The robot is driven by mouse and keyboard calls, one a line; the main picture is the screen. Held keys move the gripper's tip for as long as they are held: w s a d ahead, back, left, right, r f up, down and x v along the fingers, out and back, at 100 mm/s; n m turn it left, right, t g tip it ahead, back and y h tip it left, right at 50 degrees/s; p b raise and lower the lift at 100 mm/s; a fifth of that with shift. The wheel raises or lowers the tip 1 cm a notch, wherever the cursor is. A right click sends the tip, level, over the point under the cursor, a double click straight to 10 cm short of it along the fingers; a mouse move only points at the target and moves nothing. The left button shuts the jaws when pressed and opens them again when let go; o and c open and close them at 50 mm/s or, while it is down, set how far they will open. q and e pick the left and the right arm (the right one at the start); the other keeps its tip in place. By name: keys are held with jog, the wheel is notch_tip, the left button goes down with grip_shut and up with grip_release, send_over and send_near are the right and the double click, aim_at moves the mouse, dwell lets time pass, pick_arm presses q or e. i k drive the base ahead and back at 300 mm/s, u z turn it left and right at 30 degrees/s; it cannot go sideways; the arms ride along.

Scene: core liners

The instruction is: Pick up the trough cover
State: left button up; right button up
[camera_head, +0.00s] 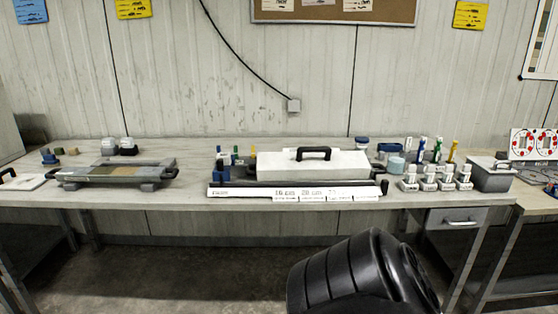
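The trough cover, a long white lid with a black handle on top (330,165), is in the middle of the workbench. It appears to sit on a dark trough, which is mostly hidden behind a white label strip (295,192) along the bench's front. The handle is upright and nothing touches it. Neither of my grippers shows in this view.
A grey tray (115,174) with dark end handles lies left on the bench (190,192). Right of the cover stand several white holders (428,180), coloured tools (437,150) and a grey box (490,175). A black ribbed shape, unclear what, fills the lower middle-right.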

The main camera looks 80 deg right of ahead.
aim_at(309, 163)
jog(key=z, duration=0.85)
jog(key=i, duration=1.4)
jog(key=z, duration=1.35)
